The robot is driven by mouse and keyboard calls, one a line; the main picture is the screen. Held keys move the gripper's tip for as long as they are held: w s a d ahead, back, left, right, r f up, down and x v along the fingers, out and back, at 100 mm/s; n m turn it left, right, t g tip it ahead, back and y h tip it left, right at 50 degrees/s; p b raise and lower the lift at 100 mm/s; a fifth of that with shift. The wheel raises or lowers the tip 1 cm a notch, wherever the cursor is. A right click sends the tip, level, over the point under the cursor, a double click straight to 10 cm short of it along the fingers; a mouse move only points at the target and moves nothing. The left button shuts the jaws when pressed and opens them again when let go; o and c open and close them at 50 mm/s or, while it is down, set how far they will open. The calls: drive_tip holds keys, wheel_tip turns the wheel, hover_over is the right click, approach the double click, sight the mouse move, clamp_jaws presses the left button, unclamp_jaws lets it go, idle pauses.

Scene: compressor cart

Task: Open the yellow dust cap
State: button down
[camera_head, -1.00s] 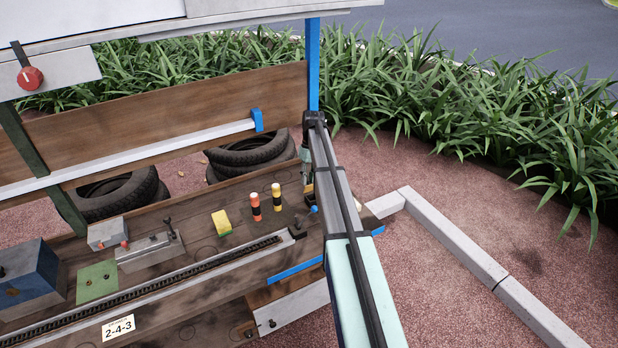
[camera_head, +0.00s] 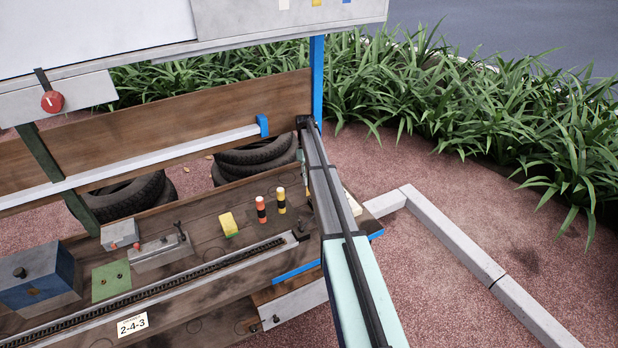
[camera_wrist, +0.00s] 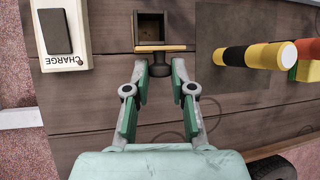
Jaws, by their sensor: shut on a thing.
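In the wrist view, a thin yellow-tan plate (camera_wrist: 160,48), seen almost edge-on, lies along the near edge of a small square box (camera_wrist: 140,27) with a dark open inside. It looks like the yellow dust cap, standing away from the opening. A dark round knob (camera_wrist: 159,69) sticks out of the plate towards me. In the head view, my arm hides most of this spot; my gripper's end shows only in part.
A yellow-and-black cylinder (camera_wrist: 232,56) stands right of my gripper, a red-and-black one (camera_head: 261,209) beside it. A white CHARGE box (camera_wrist: 62,38) is at left. The yellow-green block (camera_head: 229,225) and a chain rail (camera_head: 190,279) are on the bench.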

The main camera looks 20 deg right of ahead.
drive_tip(key=c, duration=1)
unclamp_jaws()
drive_tip(key=shift+s+f+b, duration=0.15)
drive_tip(key=shift+s+b, duration=0.1)
drive_tip(key=shift+b, duration=0.9)
